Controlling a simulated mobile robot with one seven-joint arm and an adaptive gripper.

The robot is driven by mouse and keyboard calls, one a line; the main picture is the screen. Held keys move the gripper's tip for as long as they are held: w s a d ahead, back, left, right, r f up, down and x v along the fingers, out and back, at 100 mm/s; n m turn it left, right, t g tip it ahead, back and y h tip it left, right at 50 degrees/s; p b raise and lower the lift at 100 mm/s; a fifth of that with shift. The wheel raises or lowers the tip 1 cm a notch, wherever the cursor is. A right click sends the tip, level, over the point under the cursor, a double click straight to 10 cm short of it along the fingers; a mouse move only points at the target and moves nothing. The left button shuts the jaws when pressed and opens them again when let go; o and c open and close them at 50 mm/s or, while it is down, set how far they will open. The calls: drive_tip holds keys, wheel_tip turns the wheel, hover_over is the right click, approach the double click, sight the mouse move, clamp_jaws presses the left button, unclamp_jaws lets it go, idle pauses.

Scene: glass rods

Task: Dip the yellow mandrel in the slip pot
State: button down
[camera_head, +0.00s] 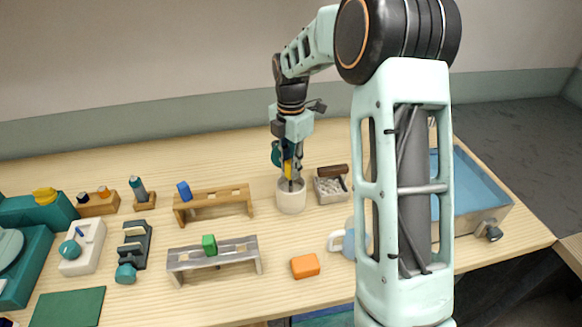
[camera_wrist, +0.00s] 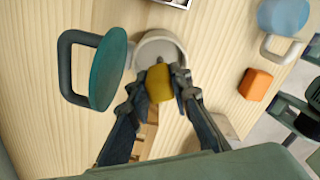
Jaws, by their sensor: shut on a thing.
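In the head view my gripper (camera_head: 290,172) points down over the white slip pot (camera_head: 291,201). It is shut on the yellow mandrel (camera_head: 288,170), whose lower end is at the pot's mouth. In the wrist view the yellow mandrel's head (camera_wrist: 159,83) sits between my fingertips (camera_wrist: 160,90), in front of the round pot (camera_wrist: 152,46). The rod part is mostly hidden, so how deep it reaches cannot be told.
A wooden rack (camera_head: 222,204) holds a blue block, and a grey rack (camera_head: 232,253) holds a green one. A bead box (camera_head: 331,192) stands right of the pot. An orange block (camera_head: 305,266) lies in front.

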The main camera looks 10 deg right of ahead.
drive_tip(key=shift+r+p, duration=2.95)
drive_tip(key=shift+r, duration=1.25)
drive_tip(key=shift+r, duration=0.15)
wheel_tip(320, 180, up, 3)
drive_tip(key=shift+f+p, duration=0.15)
drive_tip(key=shift+p, duration=1.05)
wheel_tip(320, 180, up, 2)
